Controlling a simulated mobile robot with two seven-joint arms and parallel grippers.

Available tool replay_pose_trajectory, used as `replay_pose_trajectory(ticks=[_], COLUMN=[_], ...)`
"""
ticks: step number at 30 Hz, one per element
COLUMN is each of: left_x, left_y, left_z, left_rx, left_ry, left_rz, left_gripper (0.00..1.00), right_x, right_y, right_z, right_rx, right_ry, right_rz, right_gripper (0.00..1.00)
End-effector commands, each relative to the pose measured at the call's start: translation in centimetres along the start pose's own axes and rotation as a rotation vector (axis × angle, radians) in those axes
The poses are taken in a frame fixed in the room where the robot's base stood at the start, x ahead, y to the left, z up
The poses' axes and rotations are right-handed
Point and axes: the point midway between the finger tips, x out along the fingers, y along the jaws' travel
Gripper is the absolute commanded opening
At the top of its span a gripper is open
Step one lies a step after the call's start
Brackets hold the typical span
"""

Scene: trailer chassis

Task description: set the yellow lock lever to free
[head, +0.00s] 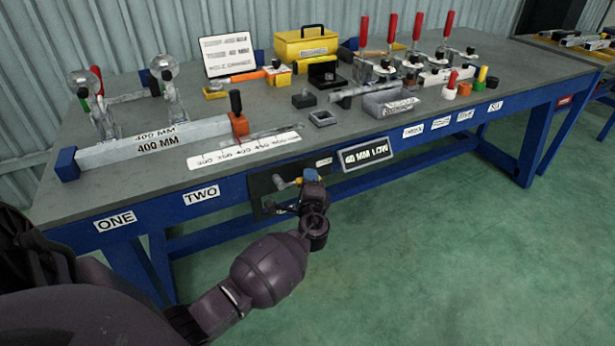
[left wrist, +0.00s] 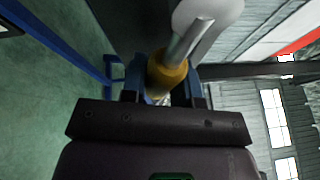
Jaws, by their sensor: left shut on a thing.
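The yellow lock lever (head: 281,184) sits on a dark panel on the blue front of the bench, with a grey rod beside it. My left gripper (head: 311,176) is at this panel, its blue fingers just right of the lever's visible yellow part. In the left wrist view a yellow-orange grip (left wrist: 166,74) with a metal rod stands between the two blue fingers of my left gripper (left wrist: 162,92), which is shut on it. The gripper hides part of the panel and any lock markings there. My right gripper is not in view.
A sign reading "40 MM LOW" (head: 367,154) hangs right of the panel. On the bench top (head: 220,103) are a "400 MM" beam (head: 155,141), a white scale (head: 243,151), a yellow toolbox (head: 305,46) and several red-handled clamps. The green floor in front is clear.

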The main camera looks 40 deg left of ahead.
Motion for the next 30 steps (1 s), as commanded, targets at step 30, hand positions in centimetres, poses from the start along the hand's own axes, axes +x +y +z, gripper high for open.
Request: replay_pose_trajectory(ticks=[30], left_x=[-2.1], left_y=[5.6], left_z=[2.6], left_rx=[0.852], left_ry=[0.147], left_rz=[0.353], left_gripper=[0.00], right_x=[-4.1], right_y=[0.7], right_z=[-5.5], right_rx=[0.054], right_ry=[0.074], right_rz=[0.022], right_gripper=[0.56])
